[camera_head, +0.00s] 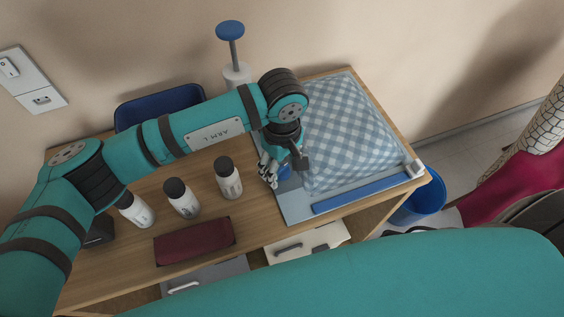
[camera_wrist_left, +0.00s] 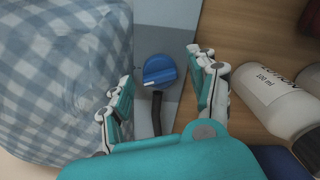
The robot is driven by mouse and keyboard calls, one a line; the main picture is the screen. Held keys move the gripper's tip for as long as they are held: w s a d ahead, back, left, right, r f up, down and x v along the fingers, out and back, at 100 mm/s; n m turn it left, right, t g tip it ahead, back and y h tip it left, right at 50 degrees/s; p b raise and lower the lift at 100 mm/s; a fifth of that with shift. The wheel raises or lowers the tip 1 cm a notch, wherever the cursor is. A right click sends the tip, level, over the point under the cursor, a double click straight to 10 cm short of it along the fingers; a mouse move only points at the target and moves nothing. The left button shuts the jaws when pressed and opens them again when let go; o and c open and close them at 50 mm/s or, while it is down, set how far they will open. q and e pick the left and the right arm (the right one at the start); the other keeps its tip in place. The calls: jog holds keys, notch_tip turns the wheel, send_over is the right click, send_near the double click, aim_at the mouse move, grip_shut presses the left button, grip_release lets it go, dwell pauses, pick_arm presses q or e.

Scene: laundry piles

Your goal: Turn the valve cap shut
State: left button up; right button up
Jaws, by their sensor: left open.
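The valve cap (camera_wrist_left: 160,70) is a round blue knob with a small white mark on its left edge, seen in the left wrist view. It sits on a grey-blue flat strip, with a short dark tube beside it. My left gripper (camera_wrist_left: 155,82) is open, a finger on either side of the cap, with no contact visible. In the head view my left gripper (camera_head: 270,176) points down at the left edge of the blue-checked, padded bag (camera_head: 352,135). My right gripper is not seen.
A blue bar (camera_head: 360,193) lies along the bag's front edge. Several white bottles with dark caps (camera_head: 182,198) and a dark red folded item (camera_head: 194,241) stand or lie left of the gripper. A blue-handled pump (camera_head: 230,32) and blue bin (camera_head: 126,112) are behind.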

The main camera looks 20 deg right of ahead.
aim_at(282, 168)
pick_arm(q)
jog(key=c, duration=1.2)
jog(key=shift+o, duration=0.2)
jog(key=n+b, duration=0.1)
jog(key=b, duration=0.1)
jog(key=shift+f+n+b, duration=0.25)
jog(key=shift+n+b, duration=0.15)
jog(key=shift+r+n+b, duration=0.15)
jog(key=shift+n+b, duration=0.2)
jog(key=shift+n, duration=0.25)
jog(key=shift+r, duration=0.1)
jog(key=o, duration=1.2)
jog(key=shift+c, duration=0.2)
notch_tip(282, 168, up, 12)
